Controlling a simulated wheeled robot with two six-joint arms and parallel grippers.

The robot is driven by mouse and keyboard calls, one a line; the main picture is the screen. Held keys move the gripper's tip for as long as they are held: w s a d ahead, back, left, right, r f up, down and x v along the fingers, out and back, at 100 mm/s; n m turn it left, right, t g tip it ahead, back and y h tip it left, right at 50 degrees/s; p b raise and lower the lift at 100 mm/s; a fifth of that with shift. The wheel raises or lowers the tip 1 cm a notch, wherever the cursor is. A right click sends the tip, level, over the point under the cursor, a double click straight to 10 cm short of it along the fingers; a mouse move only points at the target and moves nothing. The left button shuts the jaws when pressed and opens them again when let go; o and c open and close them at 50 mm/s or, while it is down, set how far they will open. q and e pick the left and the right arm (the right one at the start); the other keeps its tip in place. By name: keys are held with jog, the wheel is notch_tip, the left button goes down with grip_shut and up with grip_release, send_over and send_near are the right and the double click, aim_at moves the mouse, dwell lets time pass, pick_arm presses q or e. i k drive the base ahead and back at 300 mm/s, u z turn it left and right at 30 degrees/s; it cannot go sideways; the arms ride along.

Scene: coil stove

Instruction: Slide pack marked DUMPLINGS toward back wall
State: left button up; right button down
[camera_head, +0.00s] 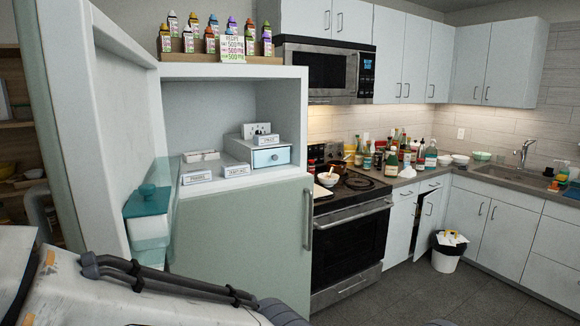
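Several white packs with small label cards lie in the open upper compartment (210,92) of the fridge. One labelled pack (197,178) is at the front left of the shelf, and another (237,171) is to its right at the front. A flat pack (200,156) lies further back on the left. A larger white box (262,147) with a pale blue drawer front sits at the right, with a card on top. The lettering is too small for me to tell which is marked DUMPLINGS. Neither gripper shows; only a white link of my arm crosses the lower left.
The fridge's upper door (95,120) stands open at the left, with a teal-lidded bin (148,215) on it. The lower green door (245,240) is shut. Small cartons (210,40) line the wooden top. The stove (350,190) and a bin (449,252) are to the right.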

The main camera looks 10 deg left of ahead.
aim_at(227, 172)
jog(key=z, duration=0.25)
jog(key=i, duration=2.05)
jog(key=u, duration=0.45)
